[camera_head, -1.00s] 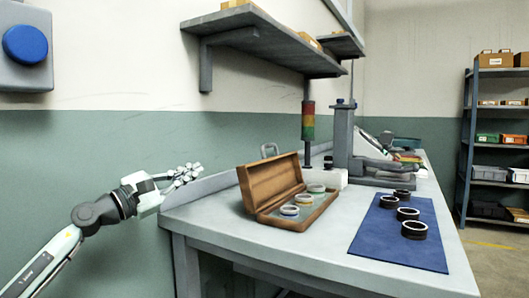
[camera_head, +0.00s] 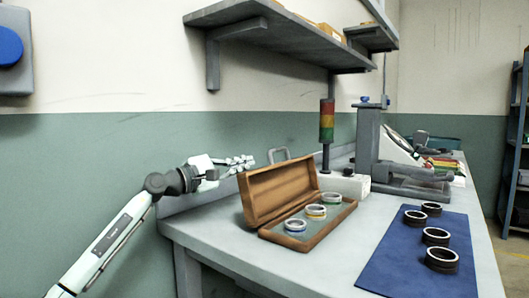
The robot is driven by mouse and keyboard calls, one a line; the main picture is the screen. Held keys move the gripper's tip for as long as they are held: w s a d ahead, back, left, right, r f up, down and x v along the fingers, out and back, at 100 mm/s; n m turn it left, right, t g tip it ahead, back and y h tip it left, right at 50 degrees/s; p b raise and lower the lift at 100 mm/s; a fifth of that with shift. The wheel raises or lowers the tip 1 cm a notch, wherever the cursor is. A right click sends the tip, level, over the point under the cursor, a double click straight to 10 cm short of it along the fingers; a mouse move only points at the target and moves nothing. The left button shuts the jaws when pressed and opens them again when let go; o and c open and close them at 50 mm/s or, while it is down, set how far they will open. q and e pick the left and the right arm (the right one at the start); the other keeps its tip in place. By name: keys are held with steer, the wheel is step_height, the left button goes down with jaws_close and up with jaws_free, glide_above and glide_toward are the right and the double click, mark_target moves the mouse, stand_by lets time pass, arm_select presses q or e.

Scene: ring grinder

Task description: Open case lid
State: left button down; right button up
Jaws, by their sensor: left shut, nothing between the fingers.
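The wooden case (camera_head: 300,215) stands on the left part of the workbench. Its lid (camera_head: 278,191) is raised and leans back, so the inside shows. Several rings (camera_head: 317,211) with blue, yellow and green bands lie in its tray. My left gripper (camera_head: 247,161) is just behind and left of the lid, near its top left corner. Its fingers are shut with nothing held. I cannot tell whether they touch the lid. My right gripper is not in view.
A blue mat (camera_head: 418,262) with several dark rings (camera_head: 442,259) lies on the workbench (camera_head: 340,240) to the right. A signal light (camera_head: 326,121) and a press (camera_head: 372,150) stand behind the case. A grey shelf (camera_head: 285,38) hangs above.

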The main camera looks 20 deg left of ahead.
mark_target(271, 151)
arm_select(q)
steer(key=shift+w+d+r+p, duration=0.25)
steer(key=shift+d+r+p, duration=0.1)
steer(key=shift+d, duration=0.5)
steer(key=shift+w+d+r+p, duration=0.25)
steer(key=shift+d+r+p, duration=0.1)
steer(key=shift+d, duration=0.55)
steer(key=shift+w+d+r+p, duration=0.25)
steer(key=shift+d+r, duration=0.1)
steer(key=shift+d, duration=0.5)
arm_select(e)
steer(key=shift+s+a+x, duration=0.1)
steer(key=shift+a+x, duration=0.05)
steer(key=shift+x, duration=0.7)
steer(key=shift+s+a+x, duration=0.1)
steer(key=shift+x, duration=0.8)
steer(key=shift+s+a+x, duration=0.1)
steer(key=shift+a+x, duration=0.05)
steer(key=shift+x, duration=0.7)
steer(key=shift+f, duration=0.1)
